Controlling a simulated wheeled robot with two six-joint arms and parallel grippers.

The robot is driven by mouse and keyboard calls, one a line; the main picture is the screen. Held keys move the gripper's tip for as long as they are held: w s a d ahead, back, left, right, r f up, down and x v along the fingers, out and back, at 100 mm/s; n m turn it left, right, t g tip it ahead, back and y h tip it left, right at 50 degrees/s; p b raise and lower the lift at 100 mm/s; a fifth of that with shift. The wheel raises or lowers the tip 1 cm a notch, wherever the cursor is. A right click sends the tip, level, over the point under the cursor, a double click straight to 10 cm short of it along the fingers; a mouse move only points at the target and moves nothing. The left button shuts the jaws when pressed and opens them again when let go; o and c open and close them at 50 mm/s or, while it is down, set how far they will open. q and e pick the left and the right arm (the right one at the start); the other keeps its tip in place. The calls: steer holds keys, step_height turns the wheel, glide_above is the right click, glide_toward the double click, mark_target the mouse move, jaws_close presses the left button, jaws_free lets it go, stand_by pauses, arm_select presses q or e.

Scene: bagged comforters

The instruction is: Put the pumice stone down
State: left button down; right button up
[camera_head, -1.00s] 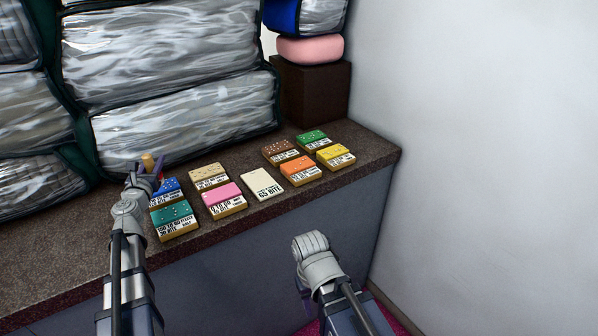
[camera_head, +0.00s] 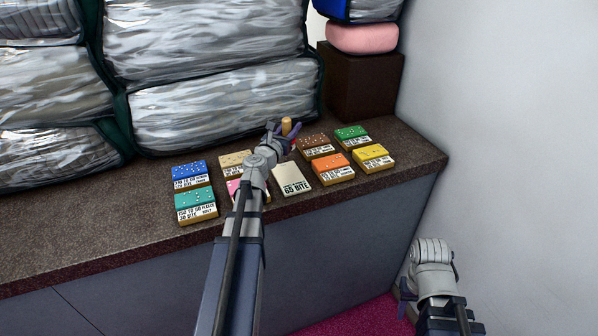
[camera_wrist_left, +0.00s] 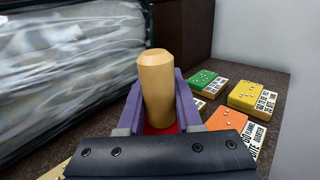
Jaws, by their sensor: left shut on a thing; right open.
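The pumice stone (camera_head: 287,125) shows as a tan, blunt-topped handle, upright above the counter near the comforter bags. In the left wrist view the tan handle (camera_wrist_left: 157,88) stands between the purple fingers, with red at its foot. My left gripper (camera_head: 283,131) is shut on it. It is behind the cream block and left of the brown block. The fingers and wrist hide its lower end, so I cannot tell whether it touches the counter. My right gripper (camera_head: 404,293) is open, low at the right, in front of the counter; its fingers are mostly hidden.
Several labelled blocks lie on the dark counter (camera_head: 120,215), among them cream (camera_head: 292,179), brown (camera_head: 315,146), orange (camera_head: 331,168) and teal (camera_head: 195,203). Bagged comforters (camera_head: 225,103) rise behind. A dark box (camera_head: 362,82) stands at back right. The counter's left part is clear.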

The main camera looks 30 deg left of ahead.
arm_select(q)
steer(key=shift+f+b, duration=5.1)
steer(key=shift+r, duration=0.15)
steer(key=c, duration=1)
jaws_free()
steer(key=shift+f, duration=0.25)
steer(key=shift+c, duration=0.2)
steer(key=o, duration=0.5)
steer(key=shift+r, duration=0.1)
steer(key=shift+c, duration=0.2)
